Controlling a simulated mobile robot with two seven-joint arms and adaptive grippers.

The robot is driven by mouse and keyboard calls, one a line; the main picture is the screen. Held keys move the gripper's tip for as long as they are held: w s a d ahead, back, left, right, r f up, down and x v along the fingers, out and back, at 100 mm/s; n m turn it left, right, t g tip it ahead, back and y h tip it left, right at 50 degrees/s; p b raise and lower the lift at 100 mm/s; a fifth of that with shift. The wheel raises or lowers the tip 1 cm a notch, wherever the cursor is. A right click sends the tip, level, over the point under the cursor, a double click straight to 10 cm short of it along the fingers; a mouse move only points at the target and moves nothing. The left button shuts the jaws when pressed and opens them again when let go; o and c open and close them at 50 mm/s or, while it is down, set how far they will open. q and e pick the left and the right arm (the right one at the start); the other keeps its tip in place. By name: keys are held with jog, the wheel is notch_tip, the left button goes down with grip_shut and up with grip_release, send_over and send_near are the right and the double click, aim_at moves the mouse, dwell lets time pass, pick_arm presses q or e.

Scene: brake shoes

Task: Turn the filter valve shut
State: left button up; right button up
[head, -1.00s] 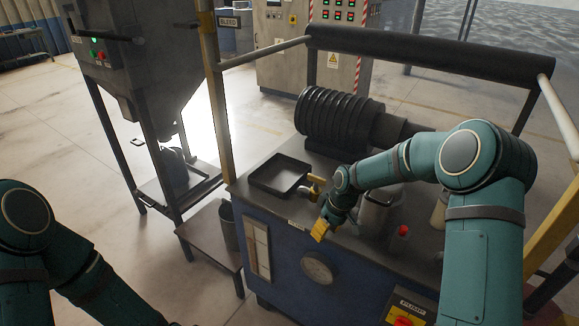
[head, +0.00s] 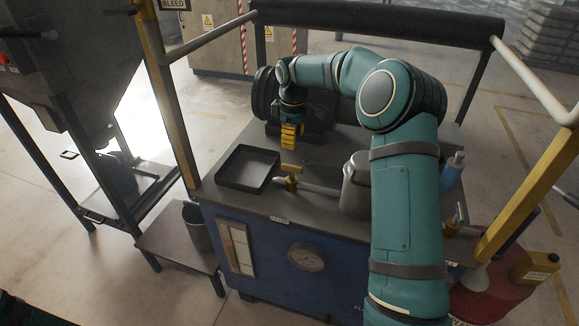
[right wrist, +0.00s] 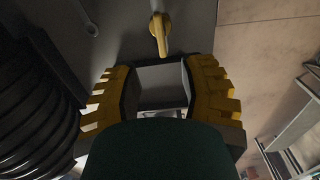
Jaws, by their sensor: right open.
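A valve with a yellow lever (head: 291,168) sits on a short grey pipe between the black tray and the metal canister. The lever appears to lie roughly along the pipe. My right gripper (head: 291,137), with yellow fingers, hangs over the deck just behind the valve, apart from it. In the right wrist view the open, empty fingers (right wrist: 160,72) spread wide, and a yellow lever (right wrist: 160,35) shows beyond their tips, near the top edge. My left gripper is out of view.
The black tray (head: 247,168) lies left of the valve and the metal canister (head: 354,190) stands right of it. Black ribbed cylinders (head: 264,95) sit behind my right gripper. A pressure gauge (head: 306,257) is on the blue front. A yellow post (head: 171,110) rises at the left corner.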

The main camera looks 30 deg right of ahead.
aim_at(292, 166)
notch_tip(292, 166, down, 10)
jog(key=shift+w+f+b, duration=0.1)
jog(key=shift+f+b, duration=0.15)
jog(key=shift+b, duration=0.4)
grip_shut()
